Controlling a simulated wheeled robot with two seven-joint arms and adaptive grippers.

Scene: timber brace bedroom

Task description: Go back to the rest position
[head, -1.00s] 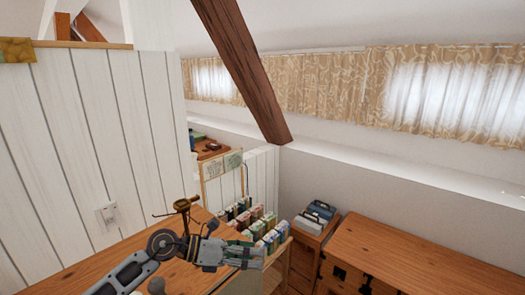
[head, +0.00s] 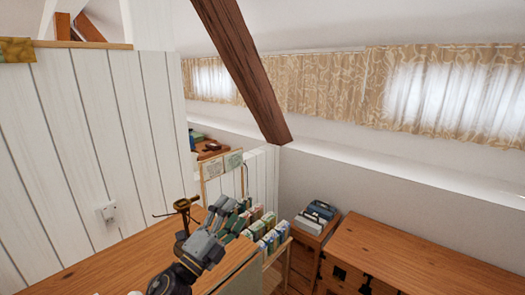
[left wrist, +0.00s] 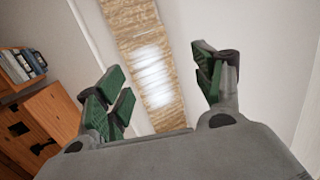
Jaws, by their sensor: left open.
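My left gripper (head: 230,212) is raised above the wooden desk top in the head view, with its fingers pointing up and to the right. In the left wrist view its green-padded fingers (left wrist: 160,88) stand wide apart with nothing between them. Behind them in that view are the sloping wall and the curtain (left wrist: 150,65). My right gripper does not show in either view.
A wooden chest (head: 410,262) and a box of binders (head: 316,216) are at the right.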

